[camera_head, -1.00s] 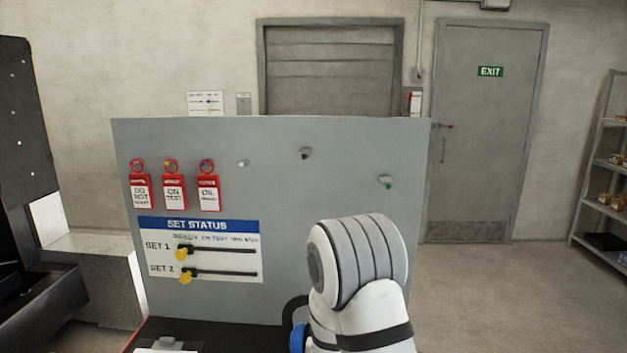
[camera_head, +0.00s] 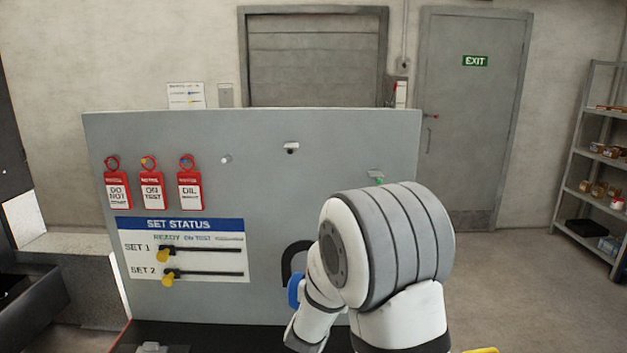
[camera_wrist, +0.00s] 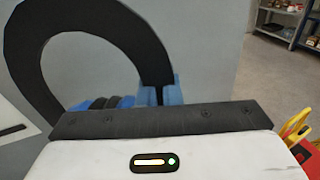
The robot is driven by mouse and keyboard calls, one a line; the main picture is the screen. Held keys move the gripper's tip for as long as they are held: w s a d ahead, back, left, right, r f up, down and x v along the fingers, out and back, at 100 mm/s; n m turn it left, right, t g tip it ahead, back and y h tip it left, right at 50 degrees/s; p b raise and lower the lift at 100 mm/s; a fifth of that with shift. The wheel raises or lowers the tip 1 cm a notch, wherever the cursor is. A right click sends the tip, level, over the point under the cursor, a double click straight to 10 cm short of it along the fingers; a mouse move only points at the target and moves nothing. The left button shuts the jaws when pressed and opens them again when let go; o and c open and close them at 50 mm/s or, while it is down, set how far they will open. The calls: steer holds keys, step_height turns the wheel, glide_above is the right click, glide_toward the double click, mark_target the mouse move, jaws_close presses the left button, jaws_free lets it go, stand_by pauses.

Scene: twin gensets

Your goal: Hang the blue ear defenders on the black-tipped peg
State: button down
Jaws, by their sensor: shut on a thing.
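The blue ear defenders show in the head view as a blue cup (camera_head: 294,290) and a black headband (camera_head: 290,259), partly hidden behind my arm. In the wrist view the black headband (camera_wrist: 88,18) arches up, with blue parts (camera_wrist: 172,92) at its lower end.
A white-tipped peg (camera_head: 226,159) is to its left and a green-tipped peg (camera_head: 377,178) to its right. Red tags (camera_head: 153,189) hang at the left of the grey board (camera_head: 330,220). A status panel (camera_head: 180,250) with yellow-knobbed sliders is below them. Shelves (camera_head: 590,190) stand far right.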

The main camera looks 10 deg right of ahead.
steer(key=r, duration=1.1)
steer(key=shift+a+r, duration=0.2)
steer(key=shift+r, duration=0.05)
steer(key=s+a+r+n+y, duration=0.2)
steer(key=a+r+n+y, duration=0.15)
steer(key=r, duration=0.95)
steer(key=y, duration=0.1)
glide_toward(316, 172)
steer(key=shift+w+d+r+p, duration=0.1)
steer(key=shift+w+d, duration=0.1)
steer(key=shift+w, duration=0.65)
steer(key=shift+w+d+p, duration=0.1)
steer(key=shift+w+d, duration=0.15)
steer(key=shift+w, duration=0.6)
steer(key=shift+w+d+r+p, duration=0.1)
steer(key=shift+w+d, duration=0.1)
steer(key=shift+w, duration=0.6)
steer(key=shift+w+d+f+b, duration=0.1)
steer(key=shift+w+f+b, duration=0.45)
steer(key=shift+f+b, duration=0.3)
steer(key=c, duration=1.5)
jaws_free()
